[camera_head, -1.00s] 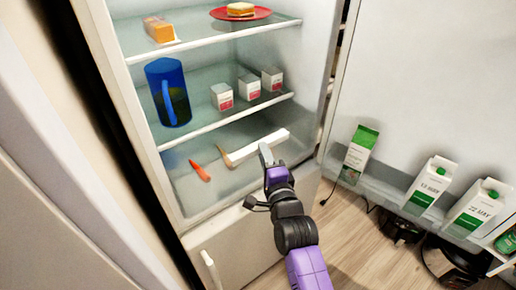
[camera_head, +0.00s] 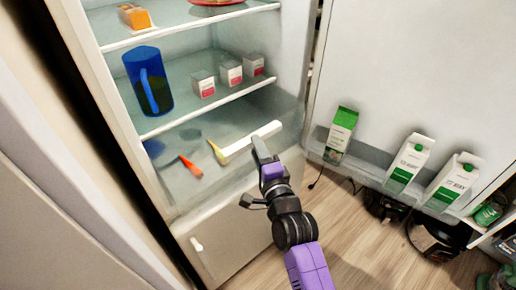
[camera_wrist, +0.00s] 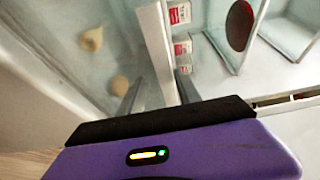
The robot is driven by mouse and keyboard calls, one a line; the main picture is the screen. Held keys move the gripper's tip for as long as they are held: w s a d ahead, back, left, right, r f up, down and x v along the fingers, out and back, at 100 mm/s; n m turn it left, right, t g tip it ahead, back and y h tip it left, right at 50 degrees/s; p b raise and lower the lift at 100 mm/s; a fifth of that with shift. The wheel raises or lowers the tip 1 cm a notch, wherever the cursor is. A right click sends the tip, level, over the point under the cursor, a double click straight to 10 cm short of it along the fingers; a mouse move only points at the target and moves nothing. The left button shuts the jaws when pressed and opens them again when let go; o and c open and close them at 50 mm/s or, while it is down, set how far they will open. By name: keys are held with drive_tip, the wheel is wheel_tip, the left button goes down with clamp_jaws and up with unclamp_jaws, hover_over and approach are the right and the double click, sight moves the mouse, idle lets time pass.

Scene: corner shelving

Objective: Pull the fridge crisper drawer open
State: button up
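The crisper drawer (camera_head: 178,205) is the clear, grey-tinted bin at the bottom of the fridge. It appears shut. Its white bar handle (camera_head: 236,148) slants across the front. My gripper (camera_head: 260,150) is at the right part of this handle in the head view. In the wrist view my gripper (camera_wrist: 158,92) has its two dark fingers apart, with a white bar (camera_wrist: 154,45) running between them, seemingly the handle. I cannot tell whether the fingers touch it. An orange carrot-like item (camera_head: 190,167) and a yellowish item (camera_head: 215,151) show in the drawer area.
The fridge door (camera_head: 415,75) stands open at the right, with several cartons (camera_head: 408,163) on its shelf. A blue pitcher (camera_head: 148,82) and small white boxes (camera_head: 230,73) stand on the shelf above the drawer.

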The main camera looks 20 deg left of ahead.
drive_tip(key=shift+r, duration=0.2)
drive_tip(key=b+v, duration=0.1)
drive_tip(key=v, duration=0.6)
drive_tip(key=shift+s+d, duration=0.2)
drive_tip(key=shift+s, duration=0.15)
drive_tip(key=shift+f, duration=0.1)
